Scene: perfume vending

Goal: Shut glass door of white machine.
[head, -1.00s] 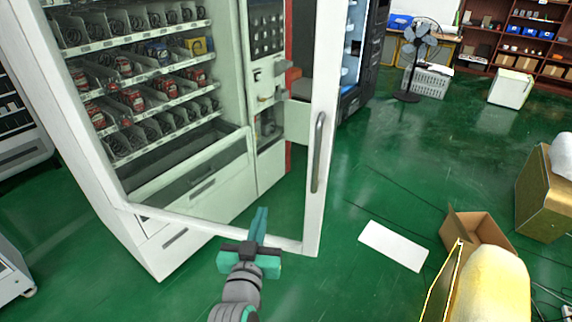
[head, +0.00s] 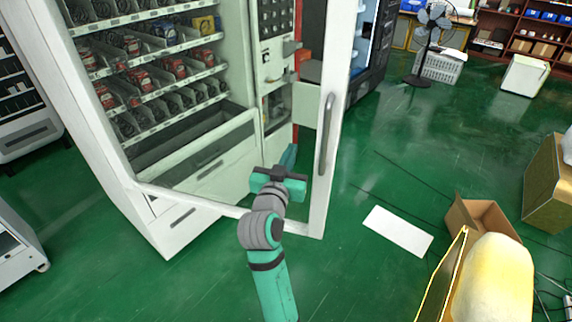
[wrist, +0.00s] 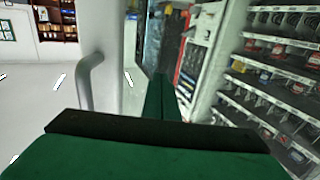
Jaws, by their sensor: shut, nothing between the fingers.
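The white vending machine (head: 175,232) stands at the left of the head view, with stocked shelves inside. Its glass door stands open, swung out toward me; its white frame (head: 338,95) carries a grey vertical handle (head: 326,135). The handle also shows in the wrist view (wrist: 86,82), left of my fingers. My teal gripper (head: 289,156) is shut and empty. In the head view it overlaps the lower part of the door, left of the handle. In the wrist view its closed fingers (wrist: 161,98) point toward the door and machine. Whether they touch the glass I cannot tell.
A white panel (head: 398,231) lies on the green floor right of the door. An open cardboard box (head: 480,218) and a yellow-topped item (head: 497,280) are at lower right. A fan (head: 425,45) and a dark machine (head: 372,60) stand behind.

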